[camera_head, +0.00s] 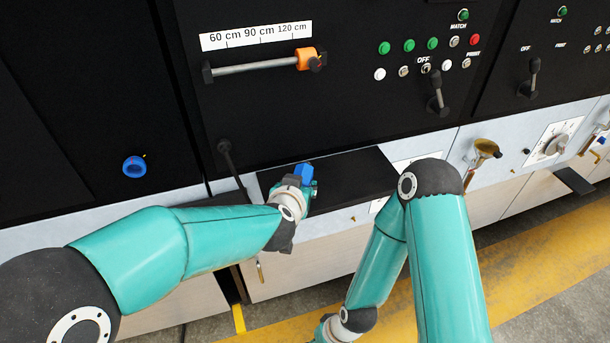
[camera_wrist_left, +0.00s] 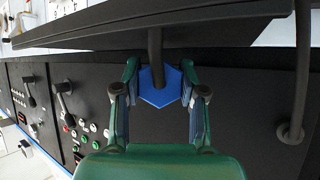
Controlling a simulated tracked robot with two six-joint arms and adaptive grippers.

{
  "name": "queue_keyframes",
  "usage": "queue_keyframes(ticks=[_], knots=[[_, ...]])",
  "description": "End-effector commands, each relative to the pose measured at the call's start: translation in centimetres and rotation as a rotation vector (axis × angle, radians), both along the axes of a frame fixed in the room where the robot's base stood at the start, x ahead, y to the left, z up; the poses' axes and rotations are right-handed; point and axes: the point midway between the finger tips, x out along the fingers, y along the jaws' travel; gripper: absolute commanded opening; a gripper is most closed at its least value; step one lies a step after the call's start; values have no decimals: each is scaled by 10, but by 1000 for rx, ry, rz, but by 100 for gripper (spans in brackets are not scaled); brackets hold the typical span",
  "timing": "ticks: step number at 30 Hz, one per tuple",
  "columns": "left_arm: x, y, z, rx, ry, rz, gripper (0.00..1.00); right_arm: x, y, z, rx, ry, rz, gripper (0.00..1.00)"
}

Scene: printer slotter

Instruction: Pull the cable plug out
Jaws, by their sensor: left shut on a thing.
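The cable plug is a blue block (camera_head: 304,171) at the black shelf below the large black panel. It also shows in the left wrist view as a blue hexagonal face (camera_wrist_left: 158,92) with a thick dark cable (camera_wrist_left: 155,45) running up from it. My left gripper (camera_head: 306,186) is shut on the plug, with one finger on each side, as the left wrist view shows (camera_wrist_left: 161,92). The plug's far side is hidden, so I cannot tell whether it sits in a socket.
A black shelf (camera_head: 345,178) lies beside the left gripper. A slider with an orange block (camera_head: 307,59), buttons and a black lever (camera_head: 437,93) are on the panel above. My right forearm is close by on the right.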

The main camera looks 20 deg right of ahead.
Motion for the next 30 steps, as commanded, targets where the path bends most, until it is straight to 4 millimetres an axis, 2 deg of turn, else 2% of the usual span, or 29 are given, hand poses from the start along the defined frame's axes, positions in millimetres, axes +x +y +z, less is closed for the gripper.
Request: queue_keyframes(ticks=[23,24,29,30], knots=[[0,0,-20,-1,-1,0,5,0,0,-16,0,0,0,40],[0,0,-20,0,-1,1,42,0,0,-16,0,0,0,40],[0,0,-20,-1,-1,0,69,0,0,-15,0,0,0,40],[0,0,-20,-1,-1,0,70,0,0,-15,0,0,0,40]])
